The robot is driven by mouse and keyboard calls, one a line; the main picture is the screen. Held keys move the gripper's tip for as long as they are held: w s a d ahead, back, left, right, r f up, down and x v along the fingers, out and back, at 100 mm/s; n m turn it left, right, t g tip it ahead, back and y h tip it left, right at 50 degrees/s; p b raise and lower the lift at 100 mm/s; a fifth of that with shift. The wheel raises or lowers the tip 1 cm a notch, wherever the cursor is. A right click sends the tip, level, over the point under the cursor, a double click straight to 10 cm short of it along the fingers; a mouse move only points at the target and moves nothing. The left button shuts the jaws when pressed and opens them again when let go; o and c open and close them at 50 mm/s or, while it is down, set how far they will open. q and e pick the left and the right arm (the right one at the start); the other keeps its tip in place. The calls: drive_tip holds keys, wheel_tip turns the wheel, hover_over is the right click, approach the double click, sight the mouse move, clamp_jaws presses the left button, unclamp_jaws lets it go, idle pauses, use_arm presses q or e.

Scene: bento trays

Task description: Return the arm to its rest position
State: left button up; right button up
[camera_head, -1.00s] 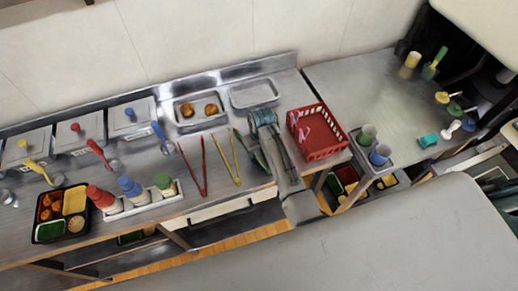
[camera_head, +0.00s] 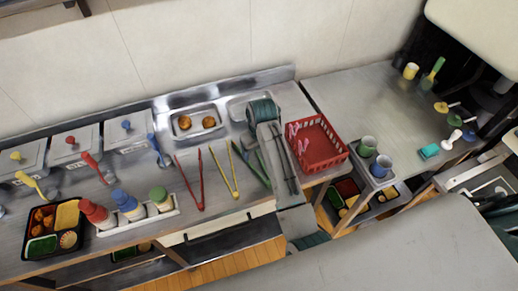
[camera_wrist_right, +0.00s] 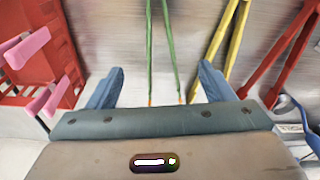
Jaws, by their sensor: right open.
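My right arm reaches up from the bottom in the head view, and its teal gripper (camera_head: 263,112) is over the far part of the steel counter, in front of the empty metal tray (camera_head: 236,104). In the right wrist view the gripper (camera_wrist_right: 160,74) has its two fingers spread wide, with nothing held. The green tongs (camera_wrist_right: 163,45) lie below, between the fingers in that view. In the head view the green tongs (camera_head: 252,166) are partly hidden by my arm. My left gripper does not show.
The red basket (camera_head: 326,141) with pink-handled items stands right of my arm. Yellow tongs (camera_head: 224,175) and red tongs (camera_head: 188,184) lie to the left. A bottle rack (camera_head: 138,222) and bento tray (camera_head: 40,254) are farther left. Cups (camera_head: 381,166) stand at right.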

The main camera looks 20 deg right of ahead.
drive_tip(key=s+d+r+t, duration=0.1)
drive_tip(key=s+d, duration=0.2)
drive_tip(key=s, duration=0.7)
drive_tip(key=s+d+r+m+t+h, duration=0.1)
drive_tip(key=s+d, duration=0.3)
drive_tip(key=s, duration=0.5)
drive_tip(key=s+d, duration=0.3)
drive_tip(key=s, duration=0.7)
wheel_tip(320, 180, down, 35)
drive_tip(key=d+b, duration=0.3)
drive_tip(key=b, duration=0.3)
drive_tip(key=s+f+g+b, duration=0.1)
drive_tip(key=s+f+b, duration=0.1)
drive_tip(key=s+f, duration=0.7)
drive_tip(key=s+d+f+g+b, duration=0.1)
drive_tip(key=s+f+b, duration=0.2)
drive_tip(key=s+f, duration=0.7)
wheel_tip(320, 180, down, 6)
drive_tip(key=shift+r+m, duration=0.1)
drive_tip(key=shift+m, duration=0.3)
drive_tip(key=shift+d, duration=0.1)
